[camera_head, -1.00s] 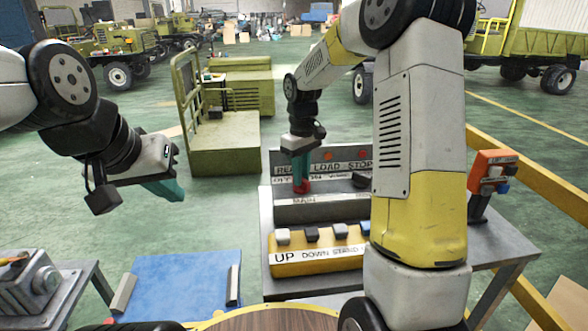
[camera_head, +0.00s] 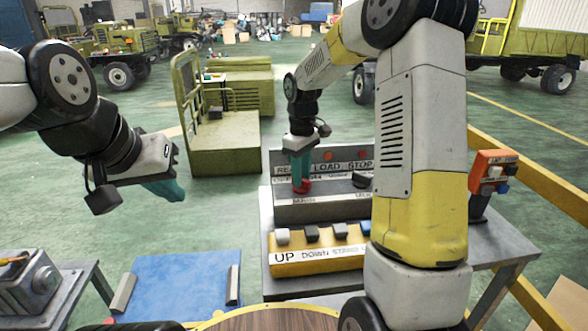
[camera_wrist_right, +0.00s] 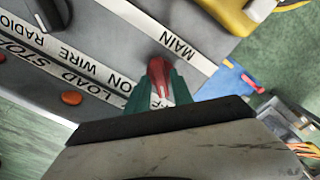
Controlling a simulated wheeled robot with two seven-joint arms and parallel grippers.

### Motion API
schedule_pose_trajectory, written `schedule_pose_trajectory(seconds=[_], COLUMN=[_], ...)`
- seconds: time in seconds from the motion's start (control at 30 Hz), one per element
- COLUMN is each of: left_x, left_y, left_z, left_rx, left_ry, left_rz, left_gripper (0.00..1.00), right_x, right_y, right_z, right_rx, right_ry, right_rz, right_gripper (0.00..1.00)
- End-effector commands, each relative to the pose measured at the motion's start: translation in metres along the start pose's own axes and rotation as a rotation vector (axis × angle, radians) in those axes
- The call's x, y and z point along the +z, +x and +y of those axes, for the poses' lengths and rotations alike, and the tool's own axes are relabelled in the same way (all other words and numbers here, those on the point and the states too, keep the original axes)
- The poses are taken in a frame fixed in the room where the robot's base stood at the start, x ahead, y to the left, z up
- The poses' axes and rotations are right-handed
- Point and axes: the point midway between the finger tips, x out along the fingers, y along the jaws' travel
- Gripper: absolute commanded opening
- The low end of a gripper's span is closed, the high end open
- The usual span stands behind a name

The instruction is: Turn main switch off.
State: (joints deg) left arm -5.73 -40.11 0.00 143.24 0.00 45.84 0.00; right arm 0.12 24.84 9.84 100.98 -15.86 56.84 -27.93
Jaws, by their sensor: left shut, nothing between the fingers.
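The red main switch (camera_wrist_right: 158,75) sits on the grey panel by the MAIN label (camera_wrist_right: 178,45) in the right wrist view. Its red handle also shows in the head view (camera_head: 302,187), below my right gripper (camera_head: 301,178). In the right wrist view the teal fingers of my right gripper (camera_wrist_right: 160,92) lie on both sides of the handle and are closed on it. A white label with part of "OFF" (camera_wrist_right: 158,101) shows between the fingers; an ON label (camera_wrist_right: 127,86) lies left of them. My left gripper (camera_head: 170,192) is shut and empty, off to the left, away from the panel.
A yellow button box (camera_head: 300,264) marked UP, DOWN, STAND stands in front of the panel on a grey table (camera_head: 500,250). A dark knob (camera_head: 361,180) is right of the switch. An orange box (camera_head: 492,165) stands at the table's right. A blue mat (camera_head: 180,285) lies left.

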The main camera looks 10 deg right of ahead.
Motion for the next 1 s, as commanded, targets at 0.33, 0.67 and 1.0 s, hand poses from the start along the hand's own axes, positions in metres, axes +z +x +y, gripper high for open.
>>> schedule_pose_trajectory(seconds=[0.33,0.67,1.0], left_x=[0.0,0.0,0.0], left_y=[0.0,0.0,0.0], left_z=[0.0,0.0,0.0], left_rx=[0.0,0.0,0.0], left_ry=[0.0,0.0,0.0], left_rz=[0.0,0.0,0.0], left_gripper=[0.0,0.0,0.0], right_x=[0.0,-0.001,0.0], right_y=[0.0,-0.045,-0.078], right_z=[0.0,0.0,0.0], right_rx=[-0.001,0.002,-0.001], right_ry=[0.002,0.001,0.001], right_rz=[0.0,0.003,0.001], right_gripper=[0.38,0.38,0.38])
